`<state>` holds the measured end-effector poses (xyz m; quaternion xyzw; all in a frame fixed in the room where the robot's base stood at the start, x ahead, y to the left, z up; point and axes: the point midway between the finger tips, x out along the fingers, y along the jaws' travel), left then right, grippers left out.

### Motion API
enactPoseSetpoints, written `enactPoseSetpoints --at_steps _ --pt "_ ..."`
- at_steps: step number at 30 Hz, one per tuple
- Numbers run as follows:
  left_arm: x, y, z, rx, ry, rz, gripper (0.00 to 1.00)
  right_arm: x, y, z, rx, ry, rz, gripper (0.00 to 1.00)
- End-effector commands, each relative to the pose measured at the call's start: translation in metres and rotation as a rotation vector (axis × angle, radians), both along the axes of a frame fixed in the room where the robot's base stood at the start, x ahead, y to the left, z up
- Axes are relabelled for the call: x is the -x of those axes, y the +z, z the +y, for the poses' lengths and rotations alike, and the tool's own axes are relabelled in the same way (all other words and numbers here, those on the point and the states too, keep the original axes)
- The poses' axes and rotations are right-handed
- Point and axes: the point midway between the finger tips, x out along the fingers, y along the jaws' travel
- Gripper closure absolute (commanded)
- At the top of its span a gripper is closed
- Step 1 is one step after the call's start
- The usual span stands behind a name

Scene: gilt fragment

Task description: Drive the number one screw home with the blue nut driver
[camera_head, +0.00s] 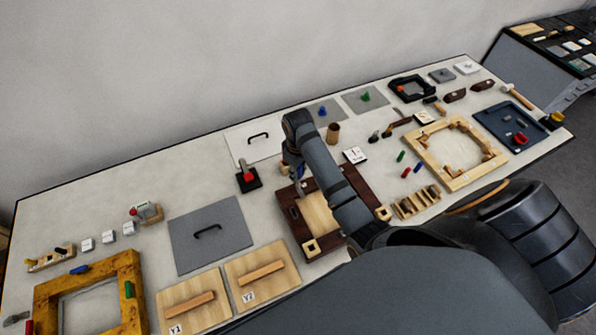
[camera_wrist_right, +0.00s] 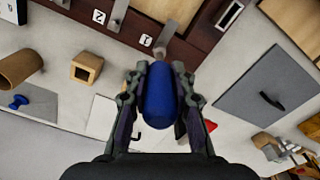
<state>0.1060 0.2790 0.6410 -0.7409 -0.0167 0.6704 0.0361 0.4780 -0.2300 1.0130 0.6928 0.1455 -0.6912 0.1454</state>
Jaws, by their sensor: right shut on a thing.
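My right gripper (camera_wrist_right: 160,100) is shut on the blue handle of the nut driver (camera_wrist_right: 159,95). The driver's short metal shaft points away from the gripper, toward the edge of a dark wood board (camera_wrist_right: 205,38). I cannot tell whether its tip touches anything. The board carries metal strips (camera_wrist_right: 172,12) and small white number tags (camera_wrist_right: 146,40). In the head view, my right gripper (camera_head: 298,172) is over the far left part of this board (camera_head: 296,228), and my arm hides much of it. I cannot make out the number one screw. My left gripper is not in view.
A small wooden block with a square hole (camera_wrist_right: 87,66) and a brown cup (camera_wrist_right: 20,68) stand near the board. A red-handled item on a black base (camera_head: 248,178) is left of the gripper. A grey panel with handle (camera_head: 210,235) lies farther left.

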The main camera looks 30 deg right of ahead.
Motion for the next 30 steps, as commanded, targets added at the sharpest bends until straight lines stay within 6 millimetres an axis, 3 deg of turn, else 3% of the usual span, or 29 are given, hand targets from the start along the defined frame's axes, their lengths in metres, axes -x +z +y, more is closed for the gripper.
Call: enactPoseSetpoints --at_steps 13,30 --pt "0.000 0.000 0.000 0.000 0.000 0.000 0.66 0.001 0.000 0.000 -0.001 0.000 0.003 1.00" --pt "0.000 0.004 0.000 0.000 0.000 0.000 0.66 0.000 0.040 0.000 0.000 0.000 0.000 1.00"
